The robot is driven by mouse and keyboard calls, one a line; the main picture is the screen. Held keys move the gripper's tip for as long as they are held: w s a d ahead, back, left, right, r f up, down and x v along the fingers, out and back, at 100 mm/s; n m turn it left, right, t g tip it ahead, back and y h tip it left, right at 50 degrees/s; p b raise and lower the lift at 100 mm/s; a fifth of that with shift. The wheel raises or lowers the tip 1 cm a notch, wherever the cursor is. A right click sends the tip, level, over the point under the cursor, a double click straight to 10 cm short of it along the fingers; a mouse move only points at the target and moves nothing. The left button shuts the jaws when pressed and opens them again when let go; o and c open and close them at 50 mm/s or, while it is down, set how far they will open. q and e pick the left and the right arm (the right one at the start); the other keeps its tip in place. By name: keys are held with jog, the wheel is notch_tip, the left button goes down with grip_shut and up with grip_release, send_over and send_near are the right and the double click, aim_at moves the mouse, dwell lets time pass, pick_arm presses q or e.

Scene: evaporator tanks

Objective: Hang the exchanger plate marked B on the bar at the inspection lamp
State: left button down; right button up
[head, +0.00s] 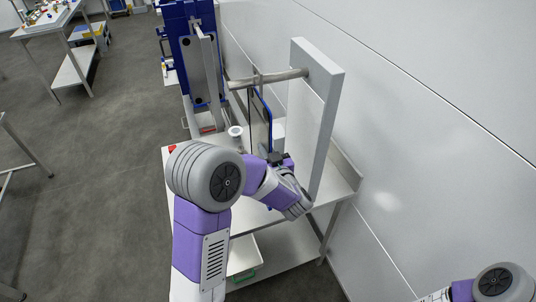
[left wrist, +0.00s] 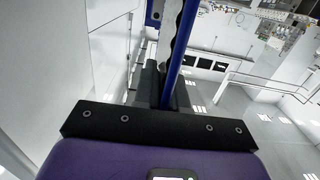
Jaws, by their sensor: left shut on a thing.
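My left gripper (head: 277,158) is shut on the lower part of a thin upright plate (head: 259,122) with a dark face and a blue edge. In the left wrist view the plate's blue edge (left wrist: 181,48) rises from between the black fingers (left wrist: 163,88). No letter can be read on it. The plate's top is close under a grey horizontal bar (head: 265,79); I cannot tell whether it hangs on the bar. The bar sticks out from a tall white panel (head: 316,105), which may be the inspection lamp. My right gripper is out of view.
A blue frame (head: 183,55) with a long grey rail stands behind, left of the bar. A white worktable (head: 330,190) lies below the plate, with a small white cylinder (head: 236,135) and a red item (head: 172,148) on it. A wall closes the right side; open floor lies left.

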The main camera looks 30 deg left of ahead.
pick_arm(q)
jog(key=shift+w+a+f+b, duration=0.6)
jog(key=shift+w+a+f, duration=0.15)
jog(key=shift+a, duration=0.1)
jog(key=c, duration=1.1)
grip_release()
jog(key=shift+s+f, duration=0.1)
jog(key=v, duration=0.7)
jog(key=shift+s+d, duration=0.15)
jog(key=shift+d, duration=0.05)
